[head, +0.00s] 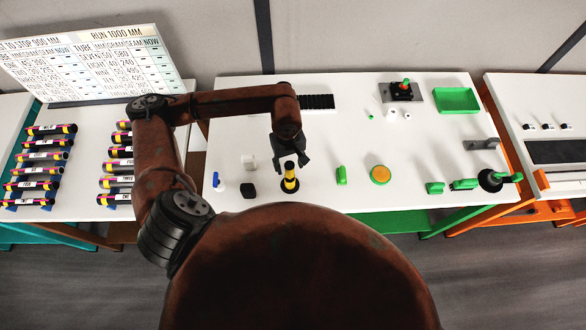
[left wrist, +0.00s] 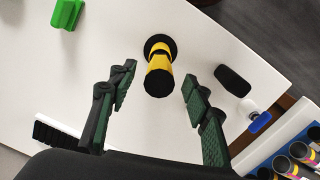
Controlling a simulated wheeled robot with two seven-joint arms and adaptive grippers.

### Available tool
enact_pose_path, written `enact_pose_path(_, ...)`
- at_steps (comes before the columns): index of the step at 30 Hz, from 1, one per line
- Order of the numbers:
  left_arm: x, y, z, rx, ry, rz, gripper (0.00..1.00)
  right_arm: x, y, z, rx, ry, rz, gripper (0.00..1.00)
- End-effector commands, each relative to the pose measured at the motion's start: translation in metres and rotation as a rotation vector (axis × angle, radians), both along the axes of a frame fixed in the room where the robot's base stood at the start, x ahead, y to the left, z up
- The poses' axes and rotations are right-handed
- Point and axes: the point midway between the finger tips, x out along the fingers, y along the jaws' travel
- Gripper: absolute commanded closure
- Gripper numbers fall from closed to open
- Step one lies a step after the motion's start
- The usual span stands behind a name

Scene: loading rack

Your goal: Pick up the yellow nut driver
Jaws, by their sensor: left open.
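The yellow nut driver (head: 290,178), yellow with black bands and a black base, stands upright on the white table near its front edge. It also shows in the left wrist view (left wrist: 159,72), just beyond the fingertips and between their lines. My left gripper (head: 289,160) is directly above and behind the nut driver in the head view. In the left wrist view its two green-padded fingers (left wrist: 158,80) are spread apart with nothing between them. My right gripper is not in view.
A black block (head: 248,190) and a white-and-blue piece (head: 218,182) stand left of the nut driver. A green piece (head: 341,175) and a round orange-and-green piece (head: 380,174) stand to its right. A green tray (head: 456,100) lies at the back right. The table between is clear.

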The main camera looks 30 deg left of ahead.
Motion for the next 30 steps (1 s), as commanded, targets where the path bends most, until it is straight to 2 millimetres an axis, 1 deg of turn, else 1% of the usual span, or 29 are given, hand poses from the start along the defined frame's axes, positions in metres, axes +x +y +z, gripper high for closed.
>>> enact_pose_path(1,0.002,0.005,-0.002,0.023,-0.002,-0.008,0.55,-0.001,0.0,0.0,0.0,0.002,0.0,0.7)
enact_pose_path(3,0.003,0.007,-0.007,0.035,-0.001,-0.015,0.55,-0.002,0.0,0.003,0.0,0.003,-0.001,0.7)
enact_pose_path(8,0.004,0.004,-0.024,0.033,-0.001,-0.019,0.55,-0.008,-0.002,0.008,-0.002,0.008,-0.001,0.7)
enact_pose_path(11,0.003,0.003,-0.034,0.031,0.001,-0.02,0.55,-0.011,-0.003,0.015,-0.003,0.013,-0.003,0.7)
enact_pose_path(15,0.002,0.001,-0.054,0.031,0.002,-0.017,0.55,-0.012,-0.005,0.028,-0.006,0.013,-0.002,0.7)
enact_pose_path(19,0.003,0.002,-0.071,0.03,0.0,-0.016,0.55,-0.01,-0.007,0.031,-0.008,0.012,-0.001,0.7)
enact_pose_path(22,0.003,0.002,-0.077,0.03,-0.002,-0.017,0.55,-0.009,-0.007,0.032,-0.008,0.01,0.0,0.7)
enact_pose_path(28,0.003,0.002,-0.078,0.03,-0.002,-0.016,0.55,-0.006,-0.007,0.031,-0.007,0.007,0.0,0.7)
enact_pose_path(30,0.003,0.002,-0.077,0.03,-0.002,-0.016,0.6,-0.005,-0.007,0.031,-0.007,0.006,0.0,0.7)
